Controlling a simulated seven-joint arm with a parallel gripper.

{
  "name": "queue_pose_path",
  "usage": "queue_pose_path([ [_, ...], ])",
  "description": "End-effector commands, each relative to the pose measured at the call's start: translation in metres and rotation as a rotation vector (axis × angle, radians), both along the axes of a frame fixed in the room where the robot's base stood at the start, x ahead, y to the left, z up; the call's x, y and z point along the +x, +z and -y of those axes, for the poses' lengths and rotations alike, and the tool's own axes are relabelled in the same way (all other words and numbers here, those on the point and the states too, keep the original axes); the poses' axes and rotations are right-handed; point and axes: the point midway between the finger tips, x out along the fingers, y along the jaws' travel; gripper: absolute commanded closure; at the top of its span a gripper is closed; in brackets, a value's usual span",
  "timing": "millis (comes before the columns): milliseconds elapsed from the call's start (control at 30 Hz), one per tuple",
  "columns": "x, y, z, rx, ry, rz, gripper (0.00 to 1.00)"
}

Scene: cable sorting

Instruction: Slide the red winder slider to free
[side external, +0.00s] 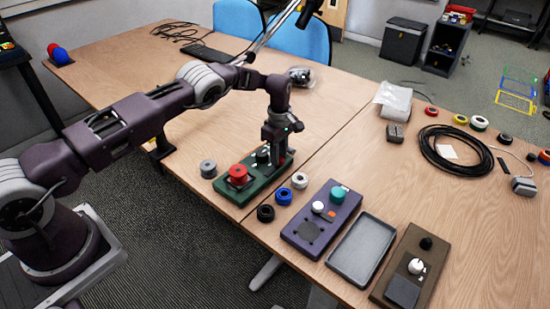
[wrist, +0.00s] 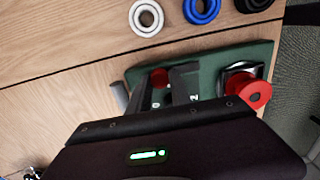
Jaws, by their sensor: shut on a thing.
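The green winder board (side external: 253,191) lies at the table's front edge and also shows in the wrist view (wrist: 208,62). A red spool (side external: 238,174) sits at its left end, and at its right end in the wrist view (wrist: 258,92). My gripper (side external: 276,161) is low over the board's other end. In the wrist view its fingers (wrist: 165,86) are shut around the small red slider knob (wrist: 159,76). The slider is hidden behind my gripper in the side view. White letters on the board are partly covered, so I cannot read the slider's position.
Grey (side external: 208,168), black (side external: 265,213), blue (side external: 283,196) and white (side external: 300,180) rings lie close to the board. A purple panel (side external: 322,218), a grey tray (side external: 361,249) and a brown panel (side external: 412,265) stand to the right. A black cable coil (side external: 455,150) lies further right.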

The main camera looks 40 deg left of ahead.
Motion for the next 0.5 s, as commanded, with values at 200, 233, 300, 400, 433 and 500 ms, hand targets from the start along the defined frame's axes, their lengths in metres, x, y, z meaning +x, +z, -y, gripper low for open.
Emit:
queue_pose_path([
  [200, 0.0055, 0.0015, -0.0014, 0.004, -0.001, 0.019, 1.0],
  [233, 0.0057, 0.0015, -0.0014, 0.004, -0.001, 0.02, 1.0],
  [300, 0.0059, 0.0017, -0.0013, 0.004, -0.001, 0.021, 0.71],
  [400, 0.0055, 0.0017, -0.0012, 0.004, -0.001, 0.019, 0.53],
  [433, 0.0052, 0.0016, -0.0011, 0.004, -0.001, 0.018, 0.53],
  [500, 0.0047, 0.0014, -0.0008, 0.003, -0.001, 0.016, 0.53],
])
